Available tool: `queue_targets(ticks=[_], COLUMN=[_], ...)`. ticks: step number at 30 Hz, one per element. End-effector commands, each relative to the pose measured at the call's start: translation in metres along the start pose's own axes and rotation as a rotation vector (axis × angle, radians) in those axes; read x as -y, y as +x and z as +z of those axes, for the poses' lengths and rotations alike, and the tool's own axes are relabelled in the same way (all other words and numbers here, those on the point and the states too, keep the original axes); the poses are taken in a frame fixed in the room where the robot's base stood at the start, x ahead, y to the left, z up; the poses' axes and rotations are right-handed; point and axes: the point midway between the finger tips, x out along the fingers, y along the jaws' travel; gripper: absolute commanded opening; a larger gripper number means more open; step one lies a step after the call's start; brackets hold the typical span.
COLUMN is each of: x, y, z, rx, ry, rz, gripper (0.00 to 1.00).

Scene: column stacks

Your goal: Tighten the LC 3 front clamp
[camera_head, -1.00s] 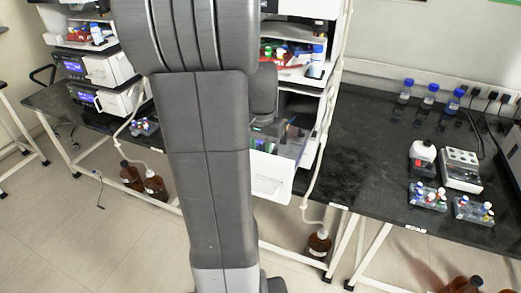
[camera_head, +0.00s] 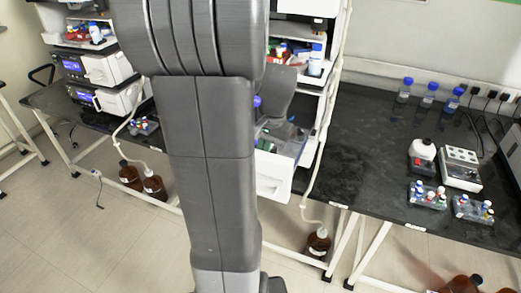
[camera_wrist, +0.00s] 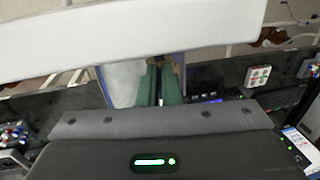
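The front clamp of LC 3 cannot be made out in either view, and no LC number is readable. In the head view, a tall column stack (camera_head: 316,62) stands behind my arm, partly hidden by it. My gripper is hidden in the head view. In the wrist view, my gripper (camera_wrist: 161,62) shows two green fingers with tan tips, close together with a narrow dark gap. Whether anything is between them is unclear. A broad white panel (camera_wrist: 110,32) crosses the top, close to the tips.
Another stack with lit displays (camera_head: 76,68) stands at the left. Brown bottles (camera_head: 153,188) stand on the floor below it, and another bottle (camera_head: 319,241) under the bench. The right bench (camera_head: 350,150) is bare near the stack; bottles and vial racks (camera_head: 428,195) stand further right.

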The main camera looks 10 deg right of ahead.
Motion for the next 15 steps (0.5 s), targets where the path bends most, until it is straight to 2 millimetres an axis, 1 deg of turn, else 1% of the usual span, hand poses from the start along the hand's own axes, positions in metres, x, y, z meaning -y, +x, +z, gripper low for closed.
queue_targets(ticks=[1, 6, 15], x=[-0.004, -0.012, -0.023], y=[0.0, 0.003, 0.007], z=[-0.001, -0.001, -0.001], rx=[-0.005, -0.005, -0.005], ry=[0.007, 0.008, 0.004], rz=[-0.037, -0.183, -0.421], gripper=[0.0, 0.0, 0.0])
